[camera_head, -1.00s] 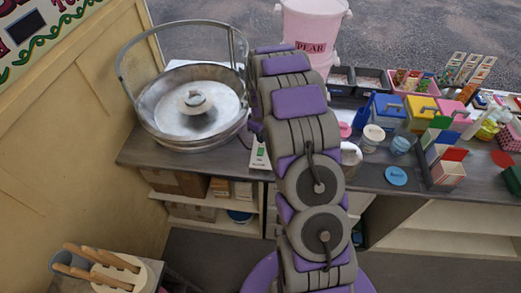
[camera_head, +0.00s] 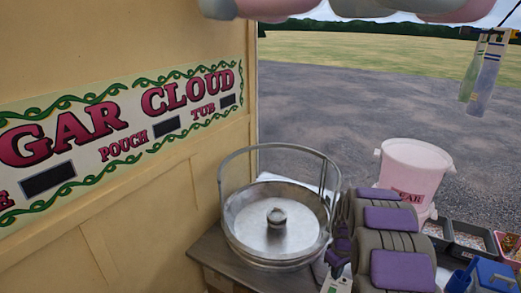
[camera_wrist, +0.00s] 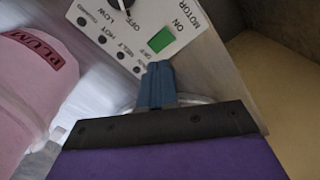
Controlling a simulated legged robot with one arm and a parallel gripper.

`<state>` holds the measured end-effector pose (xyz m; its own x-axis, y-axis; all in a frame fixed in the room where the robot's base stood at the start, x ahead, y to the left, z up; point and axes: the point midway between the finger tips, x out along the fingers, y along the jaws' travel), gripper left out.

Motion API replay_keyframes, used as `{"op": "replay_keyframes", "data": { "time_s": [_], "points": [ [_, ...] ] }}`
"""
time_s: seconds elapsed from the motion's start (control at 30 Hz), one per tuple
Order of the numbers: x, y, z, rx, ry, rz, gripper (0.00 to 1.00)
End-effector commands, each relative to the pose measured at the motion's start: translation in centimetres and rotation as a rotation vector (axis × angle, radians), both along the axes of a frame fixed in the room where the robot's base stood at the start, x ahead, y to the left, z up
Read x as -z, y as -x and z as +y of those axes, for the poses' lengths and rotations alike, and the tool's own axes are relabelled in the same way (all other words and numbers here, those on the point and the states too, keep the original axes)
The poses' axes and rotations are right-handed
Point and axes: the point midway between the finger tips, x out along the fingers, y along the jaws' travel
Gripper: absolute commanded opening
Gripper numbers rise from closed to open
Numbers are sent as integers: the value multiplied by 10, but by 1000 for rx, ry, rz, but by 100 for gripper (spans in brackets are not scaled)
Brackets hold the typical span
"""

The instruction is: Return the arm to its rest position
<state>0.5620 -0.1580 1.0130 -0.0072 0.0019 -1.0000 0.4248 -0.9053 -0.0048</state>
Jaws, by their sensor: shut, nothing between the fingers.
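My gripper (camera_wrist: 157,84) shows in the wrist view, its blue fingers closed together with nothing between them. Its tips are in front of a white control panel (camera_wrist: 128,25), near a green switch; I cannot tell the gap. In the head view my grey and purple arm fills the lower right, folded close to the camera. I cannot make out the fingers there.
A metal candy-floss bowl (camera_head: 270,243) with a raised rim stands left of my arm. A pink PEAR tub (camera_head: 414,172) is behind it. A pink PLUM tub (camera_wrist: 35,85) is at the wrist view's left. A yellow sign wall (camera_head: 120,215) bounds the left.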

Motion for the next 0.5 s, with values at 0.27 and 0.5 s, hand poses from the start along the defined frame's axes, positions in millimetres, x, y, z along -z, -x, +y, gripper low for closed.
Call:
{"op": "replay_keyframes", "data": {
  "time_s": [0.27, 0.5],
  "points": [
    [-66, 51, 41, 81, 0, 23, 0],
    [-115, 112, 77, 162, 0, 49, 0]
  ]
}}
